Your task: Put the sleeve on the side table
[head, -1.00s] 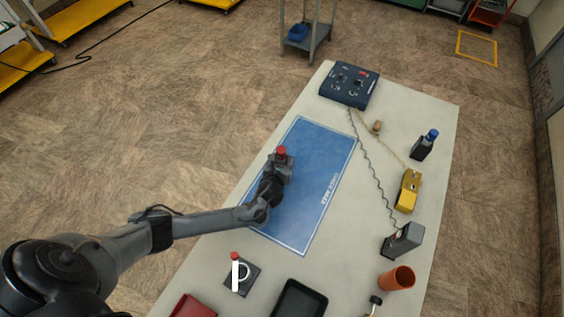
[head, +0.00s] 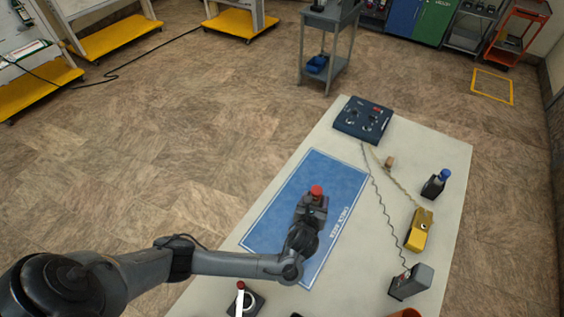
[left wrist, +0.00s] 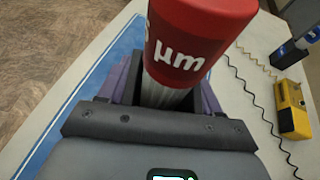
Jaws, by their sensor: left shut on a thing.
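My left gripper (head: 312,208) is shut on a red-topped metal cylinder, which appears to be the sleeve (head: 317,191). In the left wrist view the sleeve (left wrist: 190,40) stands up between the jaws, with white "µm" lettering on its red top. The gripper is over the blue mat (head: 285,195) marked "CHECK AREA"; its height above the mat is hard to tell. A grey two-level stand, seemingly the side table (head: 343,20), is at the top of the head view, apart from the worktable. My right gripper is not in view.
A coiled cord runs along the right. Open floor lies between worktable and stand.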

